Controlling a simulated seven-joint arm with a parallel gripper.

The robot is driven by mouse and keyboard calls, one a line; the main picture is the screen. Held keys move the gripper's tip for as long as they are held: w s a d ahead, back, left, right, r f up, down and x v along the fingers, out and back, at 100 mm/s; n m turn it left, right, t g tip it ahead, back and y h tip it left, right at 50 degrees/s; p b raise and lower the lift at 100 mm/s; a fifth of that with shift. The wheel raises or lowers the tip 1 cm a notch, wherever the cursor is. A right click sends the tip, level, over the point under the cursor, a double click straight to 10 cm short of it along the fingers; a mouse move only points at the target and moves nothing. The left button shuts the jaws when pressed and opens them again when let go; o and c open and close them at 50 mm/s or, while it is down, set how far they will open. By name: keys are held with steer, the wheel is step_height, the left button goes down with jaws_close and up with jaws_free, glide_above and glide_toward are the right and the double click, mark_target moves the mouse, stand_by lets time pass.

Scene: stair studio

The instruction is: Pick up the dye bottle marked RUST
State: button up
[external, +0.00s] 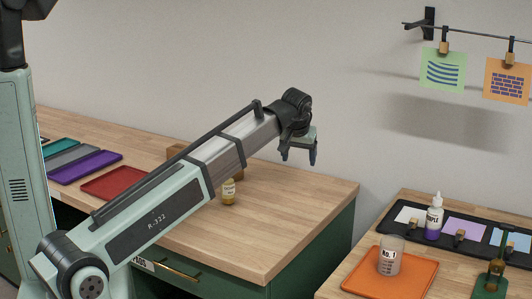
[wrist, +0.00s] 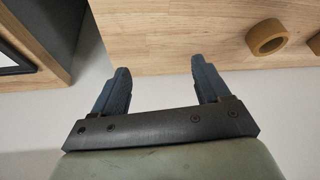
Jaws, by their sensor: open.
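A small bottle (external: 229,192) with yellow-brown contents and a pale label stands upright on the left wooden counter, just beside my arm. Its label is too small to read. A second bottle (external: 434,217) with purple contents and a white top stands on the right table; its label ends in "PLE". No label reading RUST can be made out. My gripper (external: 299,158) is open and empty, raised above the back right of the left counter, away from both bottles. In the wrist view my gripper (wrist: 160,76) shows its two fingers apart with nothing between them.
Red (external: 113,183), purple (external: 85,167) and grey trays lie on the left counter. A tan ring (wrist: 266,37) lies on wood in the wrist view. An orange tray (external: 415,281) holds a "No. 1" cup (external: 390,257). A gap separates counter and right table.

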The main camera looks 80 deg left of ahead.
steer(key=s+a+r+n+h, duration=0.1)
steer(key=s+a, duration=0.5)
steer(key=s, duration=0.5)
steer(key=s+a+r+g, duration=0.15)
steer(key=s+a, duration=0.35)
steer(key=s, duration=0.6)
steer(key=s+a+r+n+t+h, duration=0.1)
steer(key=s+a, duration=0.5)
steer(key=s, duration=0.5)
steer(key=shift+g, duration=0.25)
steer(key=x, duration=0.7)
steer(key=shift+w+a+f, duration=0.15)
steer(key=shift+w+f, duration=0.1)
steer(key=shift+w, duration=0.05)
steer(key=shift+x, duration=2.8)
steer(key=shift+w, duration=0.1)
